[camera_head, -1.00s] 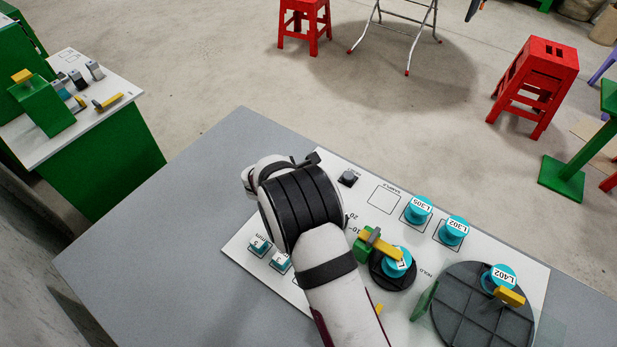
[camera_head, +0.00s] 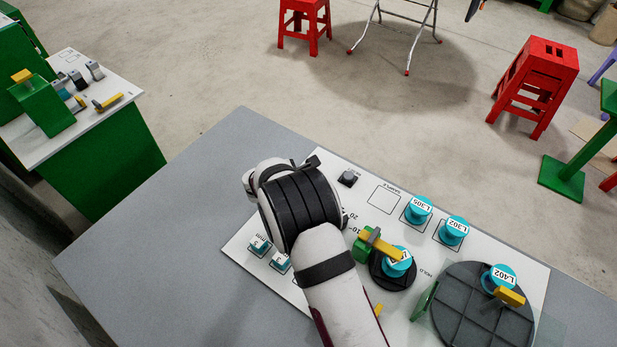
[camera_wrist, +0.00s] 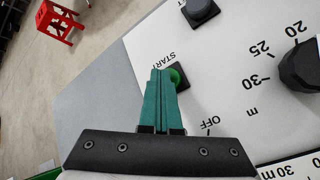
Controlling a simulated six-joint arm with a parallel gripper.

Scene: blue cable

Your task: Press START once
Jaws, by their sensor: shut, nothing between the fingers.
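The START button (camera_wrist: 177,77) is a green round cap on a black square base, on the white panel (camera_wrist: 225,75) in the wrist view. The word START is printed beside it. My gripper (camera_wrist: 159,72) has teal fingers, closed together and empty. Their tips are right beside the green cap and overlap its left side in the picture. I cannot tell whether they touch it or hover above it. In the head view my wrist hides the START button and the fingers.
A dark square button (camera_wrist: 200,10) and a black knob (camera_wrist: 302,65) with a number scale flank START. The panel also holds cyan-topped pieces (camera_head: 417,208), a yellow-and-green clamp (camera_head: 378,244) and a round dark tray (camera_head: 462,325). Grey tabletop (camera_head: 170,240) lies free at left.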

